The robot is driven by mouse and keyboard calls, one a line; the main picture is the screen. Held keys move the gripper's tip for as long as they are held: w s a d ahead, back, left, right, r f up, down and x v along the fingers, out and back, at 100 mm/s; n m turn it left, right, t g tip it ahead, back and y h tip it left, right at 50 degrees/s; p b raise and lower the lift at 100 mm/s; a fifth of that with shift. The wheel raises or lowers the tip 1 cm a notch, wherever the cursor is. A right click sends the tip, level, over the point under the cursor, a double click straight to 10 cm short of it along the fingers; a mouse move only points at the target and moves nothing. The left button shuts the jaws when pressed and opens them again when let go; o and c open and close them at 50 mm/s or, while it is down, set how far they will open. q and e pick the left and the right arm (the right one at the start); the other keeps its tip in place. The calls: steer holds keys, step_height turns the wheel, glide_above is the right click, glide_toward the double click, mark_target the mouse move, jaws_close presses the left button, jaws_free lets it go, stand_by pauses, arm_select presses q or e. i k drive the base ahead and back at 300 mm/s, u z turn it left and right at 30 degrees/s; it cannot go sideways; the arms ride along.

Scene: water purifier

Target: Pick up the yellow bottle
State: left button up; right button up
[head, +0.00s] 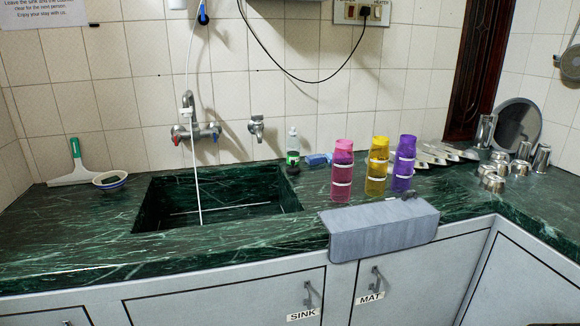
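The yellow bottle (377,167) stands upright on the green marble counter, in the middle of a row of three bottles. It has white bands around it. The pink bottle (342,173) stands to its left and the purple bottle (403,165) close to its right. A grey mat (375,241) lies in front of the bottles and hangs over the counter's front edge. Neither of my grippers shows in the head view.
A sink (220,215) is sunk into the counter to the left, with a thin white tube hanging into it from above. Metal cups (494,180) and plates (431,156) are to the right.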

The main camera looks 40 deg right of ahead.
mark_target(379, 154)
steer(key=u, duration=1.5)
steer(key=k, duration=1.45)
steer(key=z, duration=1.95)
